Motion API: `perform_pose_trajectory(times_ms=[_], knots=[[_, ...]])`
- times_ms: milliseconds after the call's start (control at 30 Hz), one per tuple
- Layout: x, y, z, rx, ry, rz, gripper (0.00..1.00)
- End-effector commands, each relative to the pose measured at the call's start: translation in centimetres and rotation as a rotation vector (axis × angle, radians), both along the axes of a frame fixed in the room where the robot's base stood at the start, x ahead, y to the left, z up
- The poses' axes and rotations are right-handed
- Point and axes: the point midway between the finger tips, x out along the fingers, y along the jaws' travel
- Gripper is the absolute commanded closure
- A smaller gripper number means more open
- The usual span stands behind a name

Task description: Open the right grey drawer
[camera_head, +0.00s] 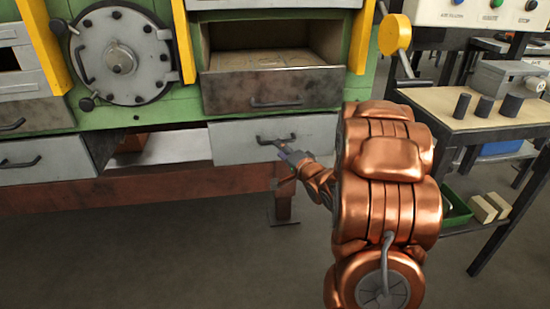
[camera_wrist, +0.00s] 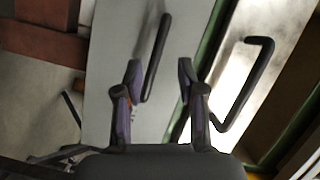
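The right grey drawer (camera_head: 235,148) is in the lower row of the green furnace, below a rusty drawer. It looks shut or nearly so. Its dark bar handle (camera_head: 272,140) is partly covered by my gripper (camera_head: 290,150) in the head view. In the wrist view the grey drawer front (camera_wrist: 118,45) fills the left middle, with its handle (camera_wrist: 160,45) upright in the picture. My gripper (camera_wrist: 159,68) is open, with the handle between its two fingers and nearer the left one. I cannot tell whether a finger touches it.
The rusty drawer (camera_head: 270,92) above stands open. A left grey drawer (camera_head: 45,160) and a round hatch (camera_head: 122,58) are at the left. A side table (camera_head: 440,100) with dark cylinders (camera_head: 484,106) stands at the right. Floor (camera_head: 150,250) in front is clear.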

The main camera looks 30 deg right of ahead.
Motion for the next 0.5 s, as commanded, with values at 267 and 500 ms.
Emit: perform_pose_trajectory(times_ms=[267,500], knots=[[-1.00,-1.32,-2.36,0.215,-0.212,0.048,0.61],[-0.26,-1.38,-1.98,0.250,-0.249,0.062,0.61]])
